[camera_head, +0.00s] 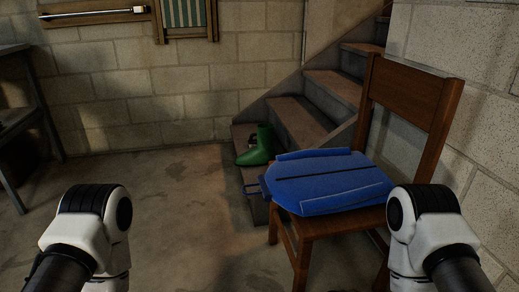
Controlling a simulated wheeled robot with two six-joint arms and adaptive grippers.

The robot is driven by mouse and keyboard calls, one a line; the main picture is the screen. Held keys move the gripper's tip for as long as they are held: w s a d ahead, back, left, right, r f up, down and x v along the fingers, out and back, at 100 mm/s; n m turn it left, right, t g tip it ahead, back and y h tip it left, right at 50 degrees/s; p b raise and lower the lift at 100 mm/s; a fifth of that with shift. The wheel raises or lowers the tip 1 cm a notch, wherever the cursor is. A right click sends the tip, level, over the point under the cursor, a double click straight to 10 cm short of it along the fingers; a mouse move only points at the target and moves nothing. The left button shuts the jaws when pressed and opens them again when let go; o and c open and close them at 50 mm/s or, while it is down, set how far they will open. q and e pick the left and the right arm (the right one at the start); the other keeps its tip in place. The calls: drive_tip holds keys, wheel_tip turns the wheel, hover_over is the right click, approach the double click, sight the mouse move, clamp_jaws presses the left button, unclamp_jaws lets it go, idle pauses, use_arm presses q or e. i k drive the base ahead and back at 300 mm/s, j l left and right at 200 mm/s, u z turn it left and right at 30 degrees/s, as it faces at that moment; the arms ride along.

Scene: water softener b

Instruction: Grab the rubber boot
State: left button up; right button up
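A green rubber boot (258,146) stands upright on a low step at the left end of the wooden stairs. Its toe points to the lower left. A small dark patch shows on its left side, and I cannot tell what it is. My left arm comes in at the lower left and my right arm at the lower right, both well apart from the boot. Neither gripper shows in the view; only white and black arm links show.
A wooden chair (405,90) with a blue bag-like item (325,180) on its seat stands right of the boot, in front of the stairs (290,118). A dark table (28,105) is at the left edge. The concrete floor (170,195) left of the boot is clear.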

sight(264, 151)
drive_tip(key=i+j+z, duration=0.45)
drive_tip(key=j, duration=0.25)
drive_tip(key=i+j+z, duration=0.25)
drive_tip(key=i+j, duration=0.1)
drive_tip(key=j, duration=0.1)
